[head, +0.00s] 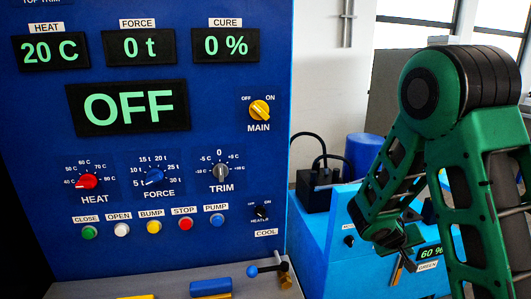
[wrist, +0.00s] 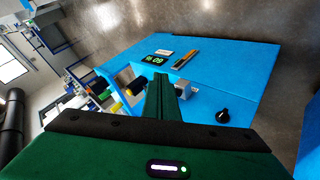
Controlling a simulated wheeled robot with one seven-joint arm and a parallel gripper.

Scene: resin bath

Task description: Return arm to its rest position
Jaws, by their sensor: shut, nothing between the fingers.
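My green arm is folded at the right of the head view, its elbow high and its forearm sloping down. My gripper (head: 402,251) hangs in front of the light-blue cabinet (head: 325,235). In the wrist view my gripper (wrist: 163,82) shows as narrow green fingers held together, with nothing between them. The light-blue cabinet (wrist: 235,75) lies beyond the fingertips. I cannot tell how far apart they are.
A dark-blue control panel (head: 215,130) fills the left; its large display (head: 128,107) reads OFF. A blue-knobbed lever (head: 268,269) sticks out below it. The cabinet has a display (wrist: 158,59), slim orange-and-dark sticks (wrist: 186,60) and a black knob (wrist: 223,115). Grey floor (wrist: 200,22) shows beyond.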

